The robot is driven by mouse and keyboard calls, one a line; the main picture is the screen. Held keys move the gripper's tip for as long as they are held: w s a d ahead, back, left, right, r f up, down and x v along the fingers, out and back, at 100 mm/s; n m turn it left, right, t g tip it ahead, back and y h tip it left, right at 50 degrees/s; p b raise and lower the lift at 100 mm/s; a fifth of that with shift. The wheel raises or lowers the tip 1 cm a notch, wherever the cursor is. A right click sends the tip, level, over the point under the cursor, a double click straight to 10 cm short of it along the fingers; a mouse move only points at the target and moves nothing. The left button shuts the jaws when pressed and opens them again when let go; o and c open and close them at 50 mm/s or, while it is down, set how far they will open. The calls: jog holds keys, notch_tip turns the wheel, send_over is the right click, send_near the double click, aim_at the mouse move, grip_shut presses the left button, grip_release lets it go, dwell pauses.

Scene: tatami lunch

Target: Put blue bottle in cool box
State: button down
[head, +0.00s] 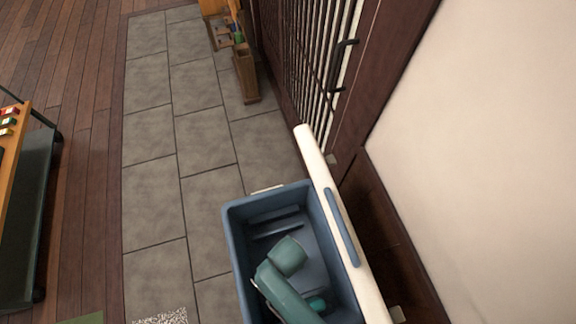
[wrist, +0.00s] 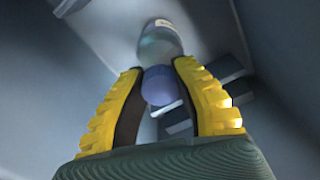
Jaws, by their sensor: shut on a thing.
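The blue cool box (head: 233,250) stands open at the bottom of the head view, its white lid (head: 318,165) raised on the right side. My teal arm reaches down into it, and my gripper is hidden there in the head view. In the wrist view my gripper (wrist: 158,72) has its yellow fingers closed around the blue bottle (wrist: 160,42). The bottle's purple-blue cap (wrist: 158,86) points toward the palm and its translucent body extends beyond the fingertips. Grey-blue inner walls (wrist: 285,60) surround the bottle. Whether its far end touches the box is unclear.
Dark slabs (wrist: 222,68) lie near the right finger inside the box. A slatted door and white wall (head: 480,150) are close on the right. A wooden holder (head: 246,78) stands farther along the tiles. A cart (head: 25,210) is at left.

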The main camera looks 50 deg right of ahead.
jog(key=shift+w+f, duration=0.1)
jog(key=shift+f, duration=0.15)
jog(key=c, duration=0.9)
grip_release()
jog(key=shift+c, duration=0.2)
notch_tip(320, 180, up, 8)
jog(key=p, duration=0.3)
jog(key=shift+f, duration=0.15)
